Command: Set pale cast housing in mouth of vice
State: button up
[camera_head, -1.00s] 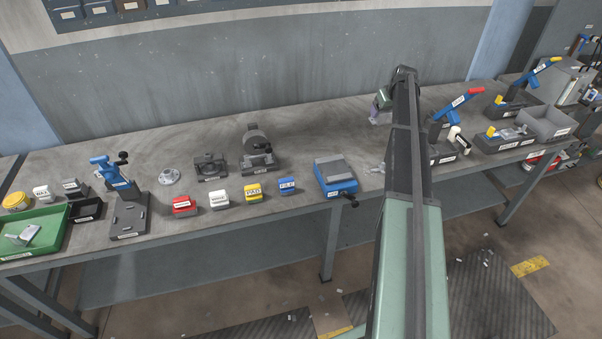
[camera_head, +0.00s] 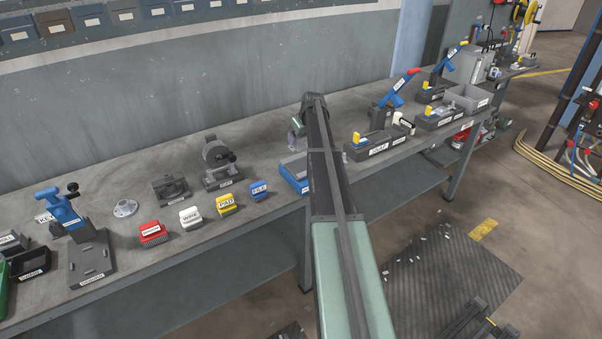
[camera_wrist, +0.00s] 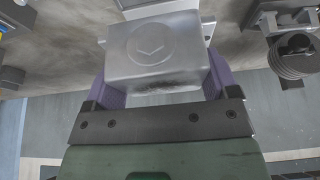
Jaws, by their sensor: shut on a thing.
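The pale cast housing (camera_wrist: 152,48) is a silvery block with a round emblem on its face, and it fills the space between my purple fingers in the wrist view. My gripper (camera_wrist: 162,78) is shut on it. In the head view my gripper (camera_head: 296,133) is small, above the bench beyond the blue vice (camera_head: 294,184). The vice has a grey top, and my arm hides its right part. Its mouth cannot be made out. The housing is mostly hidden in the head view.
A dark round fixture (camera_head: 218,165) stands left of the vice; it also shows in the wrist view (camera_wrist: 297,55). Blue (camera_head: 258,190), yellow (camera_head: 226,204), white (camera_head: 190,217) and red (camera_head: 152,233) blocks line the front edge. A clamp fixture (camera_head: 372,145) stands to the right.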

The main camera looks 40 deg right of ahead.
aim_at(306, 144)
notch_tip(306, 144, down, 10)
jog(key=b, duration=0.7)
jog(key=shift+a+r, duration=0.1)
jog(key=shift+r, duration=0.3)
jog(key=shift+f, duration=0.15)
jog(key=o, duration=1.2)
jog(key=shift+o, duration=0.2)
jog(key=shift+r+p, duration=0.3)
jog(key=shift+r, duration=0.05)
jog(key=p+v, duration=1.1)
jog(key=v, duration=0.1)
jog(key=shift+f, duration=0.2)
